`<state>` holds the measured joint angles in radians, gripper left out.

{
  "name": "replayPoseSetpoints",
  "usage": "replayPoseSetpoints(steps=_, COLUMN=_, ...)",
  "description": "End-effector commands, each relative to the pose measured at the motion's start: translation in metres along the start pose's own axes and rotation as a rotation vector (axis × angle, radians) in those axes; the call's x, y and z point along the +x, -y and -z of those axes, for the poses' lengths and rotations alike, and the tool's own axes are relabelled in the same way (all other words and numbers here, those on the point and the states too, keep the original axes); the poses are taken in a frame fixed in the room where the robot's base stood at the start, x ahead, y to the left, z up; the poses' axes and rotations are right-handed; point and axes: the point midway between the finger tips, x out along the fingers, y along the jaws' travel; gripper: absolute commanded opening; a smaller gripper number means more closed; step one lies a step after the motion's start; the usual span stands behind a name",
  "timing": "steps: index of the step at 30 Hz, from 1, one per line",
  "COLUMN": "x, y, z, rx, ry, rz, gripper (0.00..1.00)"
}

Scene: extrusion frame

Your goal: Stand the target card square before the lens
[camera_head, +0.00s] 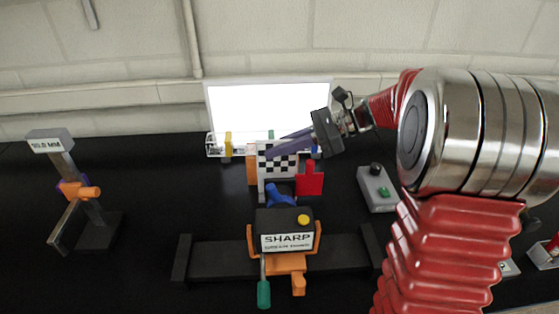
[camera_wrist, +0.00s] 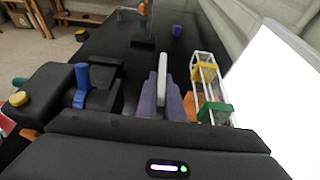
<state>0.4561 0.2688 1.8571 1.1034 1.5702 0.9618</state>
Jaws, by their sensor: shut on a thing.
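The target card (camera_head: 280,168), a white plate with a black-and-white checker pattern, stands upright in front of the camera unit marked SHARP (camera_head: 287,222). My gripper (camera_head: 270,148) reaches in from the right, its purple fingers shut on the card's upper part. In the wrist view the card (camera_wrist: 162,72) shows edge-on as a pale strip between the purple fingers (camera_wrist: 162,103). A blue part (camera_head: 281,190) on the unit, apparently at its lens, lies just before the card; it also shows in the wrist view (camera_wrist: 82,82). Whether the card's foot touches anything is unclear.
A bright white panel (camera_head: 270,102) stands behind the card. A clear rail with a yellow clip (camera_head: 228,145) lies before it. A red block (camera_head: 311,180) is close right of the card. A grey button box (camera_head: 377,187) stands right, a gauge stand (camera_head: 51,146) far left.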

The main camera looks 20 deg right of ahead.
Motion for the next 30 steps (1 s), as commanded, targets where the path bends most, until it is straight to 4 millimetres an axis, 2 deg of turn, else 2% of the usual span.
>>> replayPoseSetpoints(steps=3, x=0.007, y=-0.001, z=0.017, rx=0.005, ry=0.002, rz=-0.003, gripper=0.00)
replayPoseSetpoints(steps=8, x=0.014, y=0.000, z=0.034, rx=0.003, ry=0.001, rz=-0.001, gripper=0.00)
replayPoseSetpoints(steps=21, x=0.016, y=-0.001, z=0.038, rx=0.001, ry=0.001, rz=-0.002, gripper=0.00)
replayPoseSetpoints(steps=22, x=0.016, y=-0.001, z=0.038, rx=0.001, ry=0.001, rz=-0.002, gripper=0.10)
replayPoseSetpoints(steps=30, x=0.016, y=-0.001, z=0.038, rx=0.001, ry=0.000, rz=-0.002, gripper=0.26)
